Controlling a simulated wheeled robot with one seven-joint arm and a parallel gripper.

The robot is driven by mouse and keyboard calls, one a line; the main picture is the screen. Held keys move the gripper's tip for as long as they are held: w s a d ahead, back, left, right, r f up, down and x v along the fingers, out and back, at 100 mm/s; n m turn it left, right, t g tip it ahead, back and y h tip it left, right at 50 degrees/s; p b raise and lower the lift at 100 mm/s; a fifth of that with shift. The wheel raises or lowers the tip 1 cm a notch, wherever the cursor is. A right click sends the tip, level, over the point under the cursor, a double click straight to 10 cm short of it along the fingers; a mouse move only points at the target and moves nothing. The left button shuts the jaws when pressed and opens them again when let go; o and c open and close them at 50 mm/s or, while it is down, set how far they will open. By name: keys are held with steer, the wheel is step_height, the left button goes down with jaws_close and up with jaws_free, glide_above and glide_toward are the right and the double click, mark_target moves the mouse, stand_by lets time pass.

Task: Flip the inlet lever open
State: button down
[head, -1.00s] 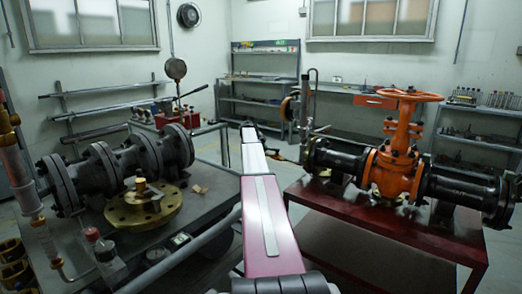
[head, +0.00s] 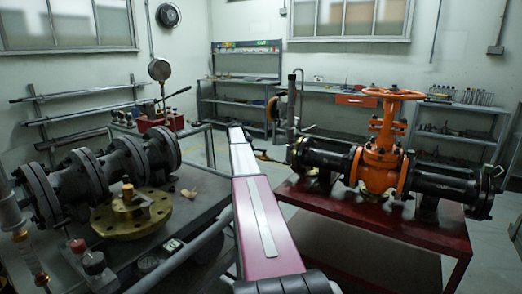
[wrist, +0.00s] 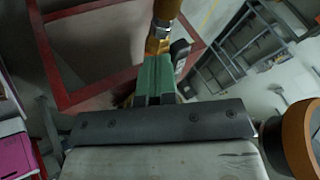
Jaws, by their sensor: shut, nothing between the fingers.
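In the wrist view, my gripper (wrist: 155,66) shows its green fingers together, with nothing seen between them. A brass fitting (wrist: 158,42) on an orange-brown pipe (wrist: 167,10) is just beyond the fingertips. A small dark piece (wrist: 180,50) sits beside the fitting. It may be part of the inlet lever, but I cannot tell, nor whether fingers and fitting touch. In the head view, the orange gate valve (head: 382,150) sits in a black pipe run on a red table. My arm hides much of the area left of the pipe's inlet end, and no lever shows clearly there.
The red table (head: 350,220) stands at the right. A grey bench (head: 170,232) at the left carries flanged pipe and a brass flange (head: 135,217). An orange-brown round part (wrist: 300,140) is close at the wrist view's lower right. Shelves (head: 240,80) line the back wall.

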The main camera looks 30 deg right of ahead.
steer(key=shift+w+d, duration=0.45)
steer(key=shift+w, duration=0.1)
steer(key=shift+s, duration=0.1)
steer(key=shift+s+a, duration=0.3)
steer(key=shift+s, duration=0.4)
steer(key=shift+a, duration=0.1)
